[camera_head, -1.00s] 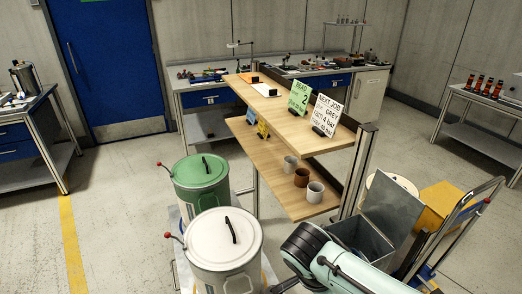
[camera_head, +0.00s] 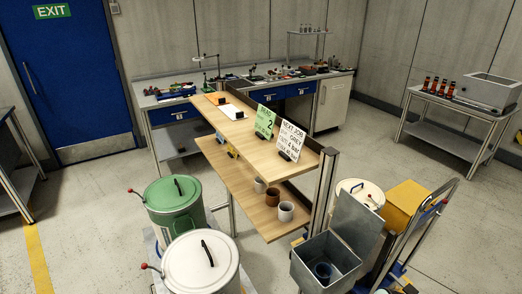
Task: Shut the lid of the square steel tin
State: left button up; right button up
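The square steel tin (camera_head: 325,268) stands at the lower right, beside the wooden shelf unit. Its lid (camera_head: 356,226) is open and stands up at the tin's right rear side. A dark blue round thing (camera_head: 322,271) sits inside the tin. Neither of my grippers shows in the head view, so I cannot see how they stand.
A green drum (camera_head: 174,205) and a white drum (camera_head: 201,264) stand left of the shelf unit (camera_head: 256,190). A trolley (camera_head: 425,225) with a yellow box (camera_head: 406,202) and a white round container (camera_head: 360,192) is right of the tin. Open floor lies at the far right.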

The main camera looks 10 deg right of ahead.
aim_at(361, 227)
jog(key=i+l+u, duration=0.1)
jog(key=l+u, duration=0.15)
jog(key=l, duration=0.25)
jog(key=l+u, duration=0.25)
jog(key=l, duration=0.2)
jog(key=l+u, duration=0.25)
jog(key=l, duration=0.25)
jog(key=l+u, duration=0.25)
jog(key=l, duration=0.25)
jog(key=k+l+u, duration=0.1)
jog(key=l+u, duration=0.15)
jog(key=l, duration=0.25)
jog(key=k+l+u, duration=0.25)
jog(key=l, duration=0.2)
jog(key=l+u, duration=0.25)
jog(key=l, duration=0.25)
jog(key=j+u, duration=0.1)
